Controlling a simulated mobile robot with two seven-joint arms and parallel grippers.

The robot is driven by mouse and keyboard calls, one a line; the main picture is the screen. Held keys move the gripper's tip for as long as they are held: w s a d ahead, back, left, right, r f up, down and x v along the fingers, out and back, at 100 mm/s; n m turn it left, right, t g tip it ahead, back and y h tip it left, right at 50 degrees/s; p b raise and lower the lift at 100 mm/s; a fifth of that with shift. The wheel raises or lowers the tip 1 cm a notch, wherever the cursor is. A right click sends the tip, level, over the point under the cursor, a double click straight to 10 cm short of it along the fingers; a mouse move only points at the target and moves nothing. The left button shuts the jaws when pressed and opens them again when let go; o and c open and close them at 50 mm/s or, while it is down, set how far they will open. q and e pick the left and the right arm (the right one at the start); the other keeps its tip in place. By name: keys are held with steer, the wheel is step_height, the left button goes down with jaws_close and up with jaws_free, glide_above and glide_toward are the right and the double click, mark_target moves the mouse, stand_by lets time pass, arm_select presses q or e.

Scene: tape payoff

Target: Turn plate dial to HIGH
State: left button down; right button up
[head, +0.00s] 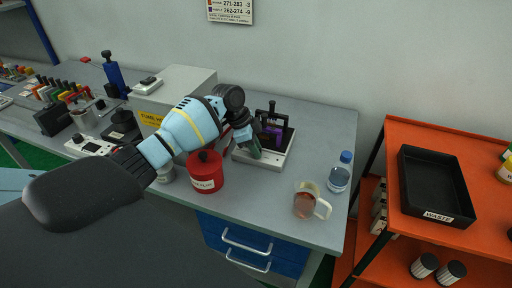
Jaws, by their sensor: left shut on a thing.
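My left gripper (252,142) reaches in from the left and is shut on a small dark green piece (254,152) at the left side of a light grey device (270,159). The device carries a black frame and a purple block (272,134). I cannot tell whether the green piece belongs to the device. A white unit (90,146) with small dark controls stands at the left of the bench, partly behind my arm. No plate dial or HIGH mark can be read. My right gripper is not in view.
A red canister (205,172) stands just below my left arm. A glass mug (307,203) and a blue-capped bottle (340,173) stand near the right end of the bench (325,120). A black waste tray (432,182) lies on the orange shelf (480,155).

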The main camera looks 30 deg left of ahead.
arm_select(q)
steer(key=shift+f, duration=0.1)
steer(key=c, duration=1.3)
jaws_free()
steer(key=shift+o, duration=0.3)
steer(key=shift+r, duration=0.25)
